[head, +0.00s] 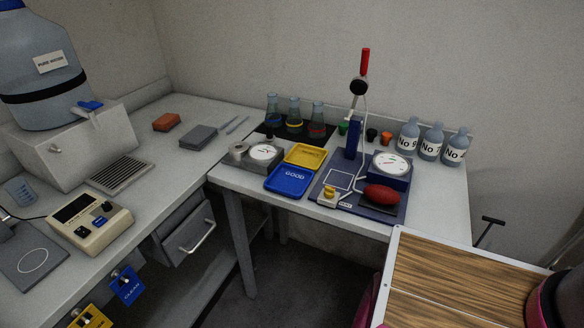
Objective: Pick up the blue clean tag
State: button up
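The blue clean tag (126,286) hangs at the front edge of the left counter, low in the head view. It is a small blue plate with "CLEAN" lettering, slightly tilted in the picture, and a small dark and metal peg shows at its top. A yellow tag (90,318) hangs to its left and is cut off by the bottom edge of the picture. My gripper does not show in the head view, so its place relative to the tag cannot be seen.
Above the tag, a beige control box (90,222) stands on the left counter (150,195). A grey drawer (187,232) with a handle sits right of the tag. Dark floor (240,300) lies open beyond. A wood-topped surface (455,280) stands at lower right.

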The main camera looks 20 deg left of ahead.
aim_at(128, 293)
jog(key=k+u, duration=0.1)
jog(key=u, duration=0.9)
jog(key=i+u, duration=0.1)
jog(key=u, duration=1.7)
jog(key=j+z, duration=0.1)
jog(key=j, duration=0.3)
jog(key=k+j+z, duration=0.1)
jog(key=j, duration=0.35)
jog(key=k+j+z, duration=0.1)
jog(key=j, duration=0.3)
jog(key=k+j+z, duration=0.1)
jog(key=j, duration=0.3)
jog(key=k+j, duration=0.1)
jog(key=j, duration=0.3)
jog(key=z, duration=0.05)
